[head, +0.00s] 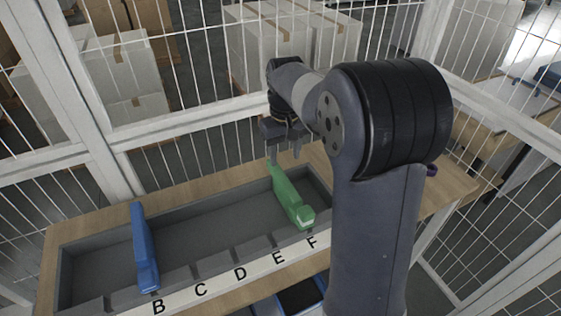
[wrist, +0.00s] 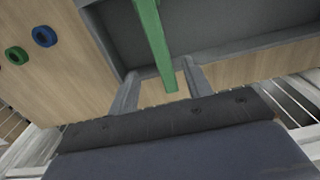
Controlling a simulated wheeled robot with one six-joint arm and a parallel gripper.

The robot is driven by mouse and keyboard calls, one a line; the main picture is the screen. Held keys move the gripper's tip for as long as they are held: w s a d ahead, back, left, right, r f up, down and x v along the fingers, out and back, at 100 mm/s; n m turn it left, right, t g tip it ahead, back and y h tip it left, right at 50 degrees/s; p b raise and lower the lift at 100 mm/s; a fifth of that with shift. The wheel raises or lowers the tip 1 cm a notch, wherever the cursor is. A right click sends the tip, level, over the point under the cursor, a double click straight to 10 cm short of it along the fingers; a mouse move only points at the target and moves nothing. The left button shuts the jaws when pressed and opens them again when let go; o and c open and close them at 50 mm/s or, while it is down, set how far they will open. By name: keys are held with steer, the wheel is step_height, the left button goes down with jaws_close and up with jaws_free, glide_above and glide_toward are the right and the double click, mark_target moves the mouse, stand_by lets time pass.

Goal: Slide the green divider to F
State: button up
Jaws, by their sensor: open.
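In the head view the green divider (head: 290,196) stands across the grey trough, its near end beside the letter F (head: 311,242) on the white label strip. My gripper (head: 283,160) is at the divider's far end, fingers pointing down. In the wrist view the green divider (wrist: 153,42) runs down the picture and its end lies between my two fingers (wrist: 163,85). The fingers are open, with a visible gap on each side of the divider. I cannot tell the exact height of the fingertips against it.
A blue divider (head: 143,248) stands across the trough at B. The trough (head: 215,222) is empty between the dividers. Green and blue rings (wrist: 44,36) sit on the wooden surface in the wrist view. A wire fence (head: 190,122) stands behind, with boxes beyond it.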

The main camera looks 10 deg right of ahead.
mark_target(284, 179)
steer(key=shift+w+d+f, duration=0.15)
steer(key=shift+w+f, duration=0.35)
step_height(284, 179, down, 10)
steer(key=shift+s+r+p, duration=0.1)
steer(key=shift+p, duration=0.5)
jaws_close()
